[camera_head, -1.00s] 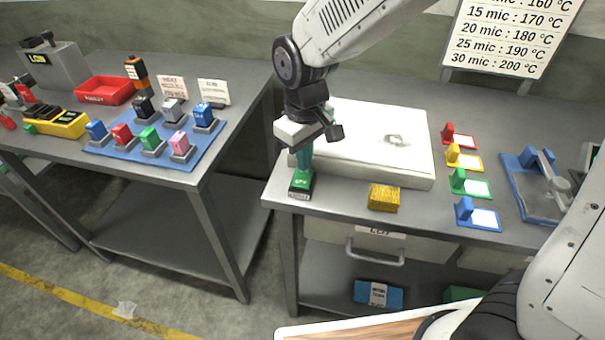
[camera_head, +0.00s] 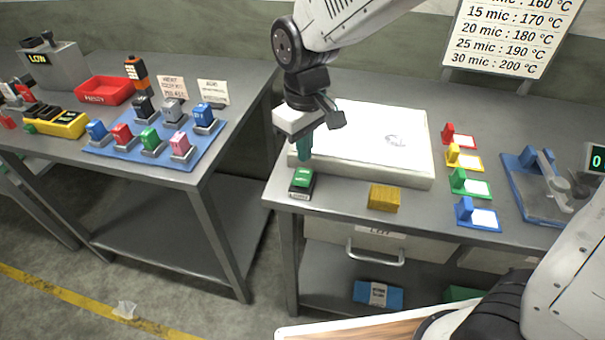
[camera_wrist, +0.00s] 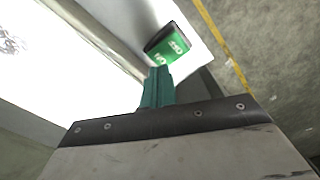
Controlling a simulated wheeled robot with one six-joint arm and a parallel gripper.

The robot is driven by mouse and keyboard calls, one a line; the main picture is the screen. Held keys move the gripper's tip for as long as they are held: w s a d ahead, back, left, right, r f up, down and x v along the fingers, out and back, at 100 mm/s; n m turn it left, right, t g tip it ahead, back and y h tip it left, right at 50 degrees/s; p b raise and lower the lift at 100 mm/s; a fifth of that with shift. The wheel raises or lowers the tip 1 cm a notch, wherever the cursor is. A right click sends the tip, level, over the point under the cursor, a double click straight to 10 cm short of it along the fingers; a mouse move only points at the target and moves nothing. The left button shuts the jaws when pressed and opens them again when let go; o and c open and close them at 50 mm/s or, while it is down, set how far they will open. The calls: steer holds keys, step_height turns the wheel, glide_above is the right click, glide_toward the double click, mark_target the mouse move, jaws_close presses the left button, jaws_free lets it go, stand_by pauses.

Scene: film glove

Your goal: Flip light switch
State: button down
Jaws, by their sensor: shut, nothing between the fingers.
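The light switch (camera_head: 302,182) is a small box with a green rocker on top, at the front left corner of the right table. In the wrist view the green switch (camera_wrist: 171,50) shows white lettering, just beyond my fingertips. My gripper (camera_head: 304,152) points down with its teal fingers shut and empty. It is above and slightly behind the switch, with a visible gap between them. The shut fingers also show in the wrist view (camera_wrist: 157,80).
A white light panel (camera_head: 365,175) lies right behind the switch. A yellow sponge-like block (camera_head: 384,197) sits to the right. Coloured card holders (camera_head: 470,185) and a blue tray (camera_head: 515,190) stand further right. A gap separates the left table (camera_head: 230,95).

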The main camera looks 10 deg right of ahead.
mark_target(305, 171)
steer(key=shift+r, duration=1.95)
